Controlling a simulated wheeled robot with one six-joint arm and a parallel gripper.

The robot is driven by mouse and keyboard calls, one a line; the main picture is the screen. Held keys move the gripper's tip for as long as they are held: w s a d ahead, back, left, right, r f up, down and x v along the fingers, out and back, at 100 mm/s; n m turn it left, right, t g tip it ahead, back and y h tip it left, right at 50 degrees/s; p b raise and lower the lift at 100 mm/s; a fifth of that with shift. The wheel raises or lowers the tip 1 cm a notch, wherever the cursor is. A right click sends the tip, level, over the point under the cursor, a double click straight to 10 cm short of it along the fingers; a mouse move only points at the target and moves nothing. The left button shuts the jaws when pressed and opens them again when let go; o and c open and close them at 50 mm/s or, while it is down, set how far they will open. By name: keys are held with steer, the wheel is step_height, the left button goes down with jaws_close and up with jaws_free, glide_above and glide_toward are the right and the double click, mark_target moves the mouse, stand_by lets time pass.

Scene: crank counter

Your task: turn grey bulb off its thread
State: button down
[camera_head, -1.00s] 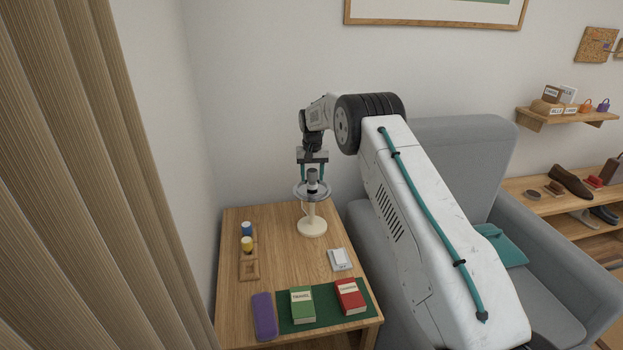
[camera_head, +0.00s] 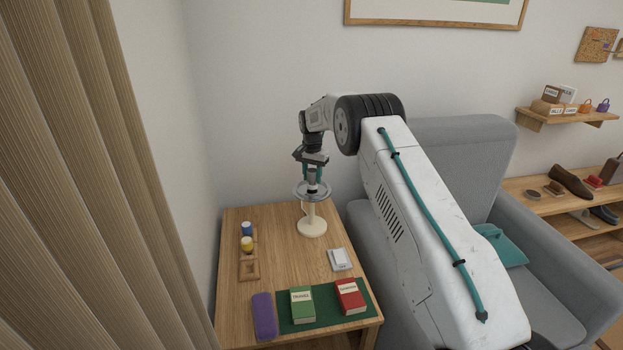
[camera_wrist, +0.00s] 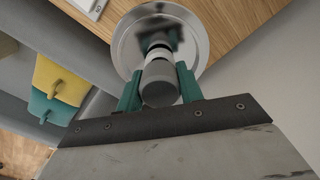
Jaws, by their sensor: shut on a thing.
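The grey bulb (camera_wrist: 160,82) stands upright on the cream lamp stand (camera_head: 312,226), above its round metal dish (camera_wrist: 122,47). In the wrist view a white band shows below its grey body, at the dish's centre. My gripper (camera_head: 312,180) points down over the lamp in the head view. In the wrist view its two teal fingers (camera_wrist: 158,88) are shut on the bulb from both sides. The bulb's thread is hidden, so I cannot tell how far it is screwed in.
The wooden table (camera_head: 285,262) also bears blue and yellow bulbs (camera_head: 247,243) at the left, a wooden holder (camera_head: 249,270), a white switch (camera_head: 340,260), a purple case (camera_head: 264,316), and green (camera_head: 302,305) and red (camera_head: 350,296) books. A grey armchair (camera_head: 455,150) stands to the right.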

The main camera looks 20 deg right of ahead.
mark_target(312, 170)
steer(key=n, duration=0.6)
steer(key=shift+n, duration=0.3)
steer(key=n, duration=0.4)
steer(key=shift+r, duration=0.75)
steer(key=shift+r, duration=2.15)
